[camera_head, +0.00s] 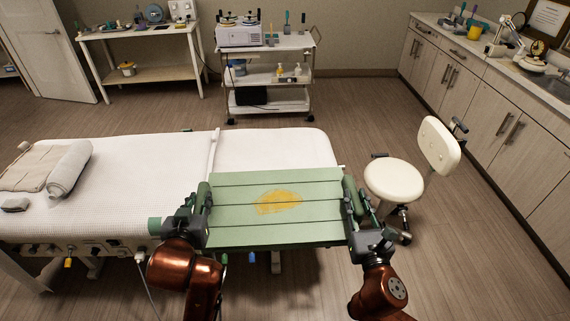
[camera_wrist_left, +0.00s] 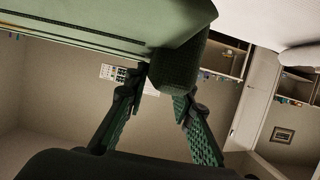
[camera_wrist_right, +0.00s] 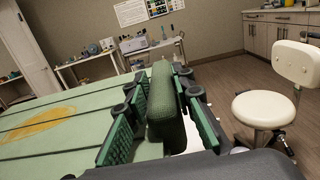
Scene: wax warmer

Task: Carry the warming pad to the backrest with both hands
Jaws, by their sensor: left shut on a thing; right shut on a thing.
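The warming pad (camera_head: 240,232) is a light green panel with dark seams and a yellow patch in its middle. It is held about level between my two grippers, over the near right part of the white bed. My left gripper (camera_head: 201,209) is shut on its left edge, a dark green padded side bar that also shows in the left wrist view (camera_wrist_left: 177,68). My right gripper (camera_head: 352,202) is shut on the right side bar, clear in the right wrist view (camera_wrist_right: 165,105). The backrest appears to be the bed's white right section (camera_head: 280,150), partly hidden behind the pad.
A cream stool (camera_head: 393,182) stands just right of my right gripper. A rolled towel (camera_head: 69,170) lies on the bed's left part. A trolley (camera_head: 270,85) and a side table (camera_head: 150,73) stand at the back. Cabinets (camera_head: 500,110) line the right wall.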

